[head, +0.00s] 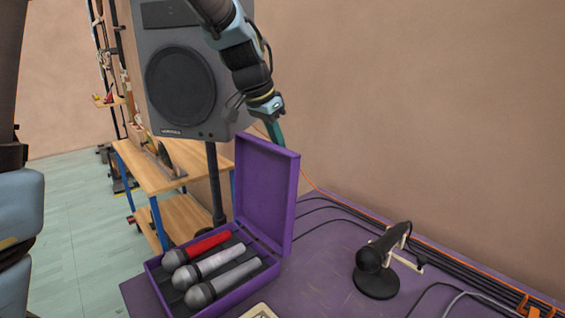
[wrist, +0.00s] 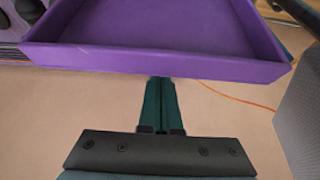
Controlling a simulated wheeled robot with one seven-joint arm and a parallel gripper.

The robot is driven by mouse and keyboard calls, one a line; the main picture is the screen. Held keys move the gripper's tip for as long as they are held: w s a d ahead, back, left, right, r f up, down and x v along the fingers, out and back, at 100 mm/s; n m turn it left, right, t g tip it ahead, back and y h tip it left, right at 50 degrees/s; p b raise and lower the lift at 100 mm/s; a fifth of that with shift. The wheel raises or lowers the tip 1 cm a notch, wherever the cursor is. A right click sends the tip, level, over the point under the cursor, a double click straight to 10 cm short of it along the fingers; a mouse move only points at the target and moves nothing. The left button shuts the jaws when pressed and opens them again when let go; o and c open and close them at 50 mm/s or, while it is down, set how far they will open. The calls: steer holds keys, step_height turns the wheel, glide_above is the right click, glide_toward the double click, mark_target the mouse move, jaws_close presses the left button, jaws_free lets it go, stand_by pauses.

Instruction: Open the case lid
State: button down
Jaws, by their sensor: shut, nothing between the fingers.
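The purple case (head: 222,292) sits on the purple table with several microphones, including a red one (head: 203,247), lying in its base. Its lid (head: 268,190) stands up, open, roughly upright at the back of the base. My gripper (head: 276,133) is just behind the lid's top edge, with its fingers pointing down and their tips partly hidden by the lid. In the wrist view the lid (wrist: 160,62) fills the top, and my shut, empty green fingers (wrist: 160,88) reach its edge. I cannot tell whether they touch it.
A black microphone on a round stand (head: 376,280) is on the table to the right, with cables (head: 440,268) along the wall. A large grey speaker (head: 185,75) stands behind the case. A wooden bench (head: 145,170) is at the left.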

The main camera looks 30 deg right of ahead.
steer(key=shift+a+f+b, duration=0.2)
steer(key=shift+a+b, duration=0.35)
steer(key=shift+b, duration=0.05)
steer(key=shift+h, duration=0.5)
steer(key=a, duration=0.1)
steer(key=a+r+b, duration=0.1)
steer(key=s+a+b, duration=0.1)
steer(key=a, duration=0.1)
steer(key=shift+r, duration=0.3)
steer(key=shift+d, duration=0.1)
steer(key=shift+d, duration=0.1)
steer(key=shift+d, duration=0.35)
steer(key=d, duration=0.3)
steer(key=b, duration=0.1)
glide_toward(264, 141)
steer(key=shift+w+d+f, duration=0.1)
steer(key=shift+d+f, duration=0.25)
steer(key=shift+d, duration=0.2)
steer(key=shift+d+f, duration=0.35)
steer(key=shift+d, duration=0.2)
steer(key=shift+a, duration=0.1)
